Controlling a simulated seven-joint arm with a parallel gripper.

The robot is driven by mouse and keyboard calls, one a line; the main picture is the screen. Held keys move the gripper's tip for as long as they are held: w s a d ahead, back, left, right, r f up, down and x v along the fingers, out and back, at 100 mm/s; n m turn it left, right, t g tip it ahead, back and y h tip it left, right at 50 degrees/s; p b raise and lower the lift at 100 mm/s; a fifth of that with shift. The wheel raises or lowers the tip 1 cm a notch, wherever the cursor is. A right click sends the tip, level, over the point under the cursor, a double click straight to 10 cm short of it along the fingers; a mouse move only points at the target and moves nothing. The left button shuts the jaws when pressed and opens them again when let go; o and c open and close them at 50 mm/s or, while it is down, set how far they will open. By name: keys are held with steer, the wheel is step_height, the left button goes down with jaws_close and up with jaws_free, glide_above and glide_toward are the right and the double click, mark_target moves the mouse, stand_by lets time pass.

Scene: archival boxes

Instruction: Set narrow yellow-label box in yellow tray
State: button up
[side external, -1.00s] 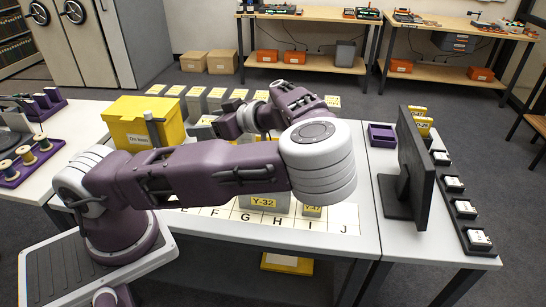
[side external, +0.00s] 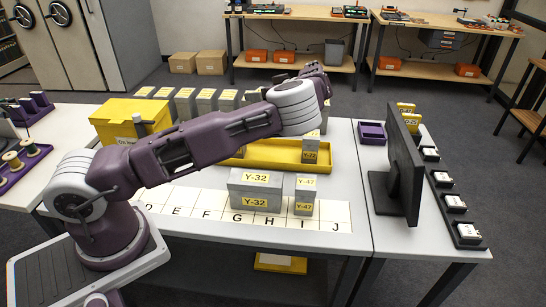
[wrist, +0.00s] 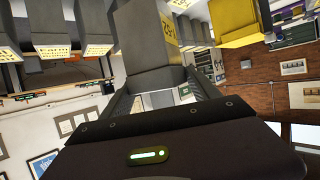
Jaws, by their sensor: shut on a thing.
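My gripper (wrist: 157,78) is shut on a grey box (wrist: 142,40) in the wrist view. The box carries a yellow label that is turned and only partly in sight, so I cannot read it surely. In the side view my arm hides the gripper and its grip. The long yellow tray (side external: 262,153) lies on the white table behind the lettered strip. A narrow grey box with a yellow label (side external: 310,152) shows at the tray's right end; I cannot tell if it is the held one. A narrow box Y-47 (side external: 304,196) stands upright in front of the tray.
A wide box Y-32 (side external: 255,190) stands left of Y-47 on the lettered strip (side external: 200,204). A yellow bin (side external: 128,118) stands at the left, with a row of grey boxes (side external: 206,101) behind. A black monitor (side external: 403,165) and a purple tray (side external: 372,132) are at right.

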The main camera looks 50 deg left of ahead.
step_height(320, 180, down, 14)
steer(key=shift+r, duration=0.25)
steer(key=shift+f, duration=0.1)
steer(key=o, duration=1.4)
steer(key=shift+c, duration=0.2)
